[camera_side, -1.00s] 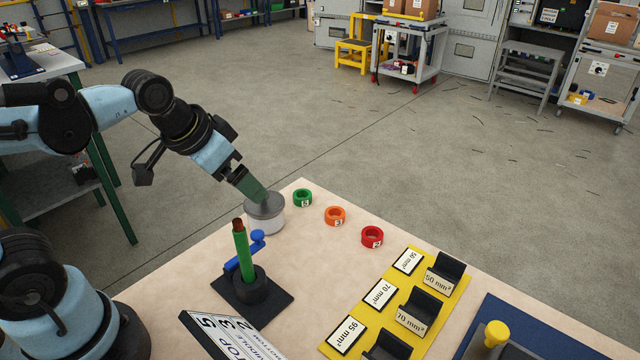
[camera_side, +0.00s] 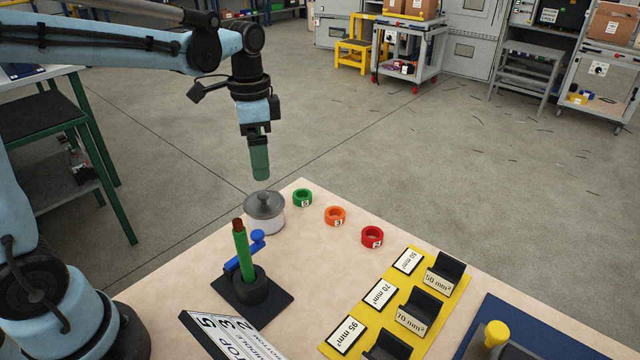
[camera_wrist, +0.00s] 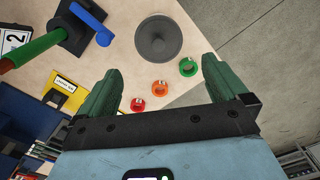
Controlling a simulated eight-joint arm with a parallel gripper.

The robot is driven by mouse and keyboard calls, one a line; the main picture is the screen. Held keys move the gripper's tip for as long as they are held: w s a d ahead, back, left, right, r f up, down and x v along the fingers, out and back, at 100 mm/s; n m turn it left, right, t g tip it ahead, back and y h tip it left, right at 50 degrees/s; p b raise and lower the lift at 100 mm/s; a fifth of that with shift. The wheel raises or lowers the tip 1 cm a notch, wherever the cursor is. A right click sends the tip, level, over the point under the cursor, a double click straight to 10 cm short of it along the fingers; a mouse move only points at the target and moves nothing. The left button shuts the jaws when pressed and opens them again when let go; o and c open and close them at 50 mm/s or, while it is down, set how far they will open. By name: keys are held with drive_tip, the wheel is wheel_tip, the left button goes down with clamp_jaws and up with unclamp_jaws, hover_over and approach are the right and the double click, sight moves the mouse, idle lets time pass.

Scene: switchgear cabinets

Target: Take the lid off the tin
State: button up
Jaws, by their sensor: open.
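The tin (camera_side: 268,222) stands upright at the far left corner of the wooden table, a short white cylinder. Its grey lid (camera_side: 264,204) with a small knob sits on top. The lid also shows from above in the wrist view (camera_wrist: 158,39), hiding the tin's body. My gripper (camera_side: 260,178) hangs pointing down above the lid, with a clear gap between. In the wrist view my gripper's green fingers (camera_wrist: 160,80) are spread wide and empty, and the lid lies beyond their tips.
Green (camera_side: 302,198), orange (camera_side: 335,216) and red (camera_side: 372,237) rings lie right of the tin. A black stand (camera_side: 280,304) with an upright green cable (camera_side: 243,252) and blue lever (camera_side: 258,237) stands in front. Yellow panel (camera_side: 408,305) with black holders is at right.

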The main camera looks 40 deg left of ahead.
sight(262, 194)
drive_tip(key=shift+s+d+f, duration=0.1)
drive_tip(key=shift+s+f, duration=0.05)
drive_tip(key=shift+f, duration=4.65)
drive_tip(key=shift+c, duration=0.3)
drive_tip(key=c, duration=0.7)
drive_tip(key=shift+r, duration=0.15)
